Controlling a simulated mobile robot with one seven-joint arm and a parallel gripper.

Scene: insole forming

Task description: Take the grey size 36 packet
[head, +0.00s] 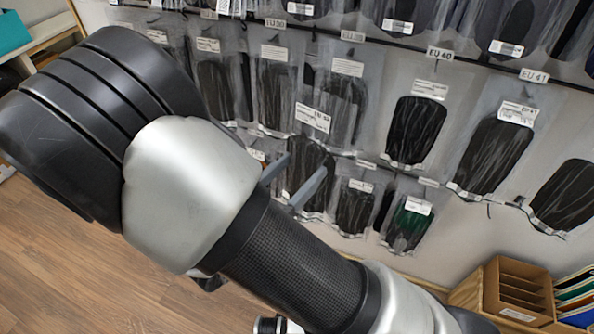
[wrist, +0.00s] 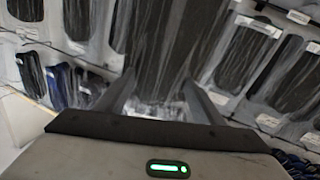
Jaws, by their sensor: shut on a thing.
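A clear packet with a dark grey insole and a white label (head: 312,118) hangs tilted in front of the rack; its size print is too small to read surely. My gripper (head: 292,180) is at its lower part, with the fingers on either side. In the wrist view the packet (wrist: 155,45) fills the top middle, and its crumpled clear end lies between the two fingers (wrist: 160,102). My gripper is shut on this packet. My arm hides part of the lower rack in the head view.
Several similar packets hang around it, close together, including black ones (head: 415,130) at right and a green one (head: 408,228) below. Rails carry tags such as EU 40 (head: 439,53) and EU 41 (head: 533,75). A wooden organiser (head: 515,290) stands lower right. Floor (head: 60,270) is clear lower left.

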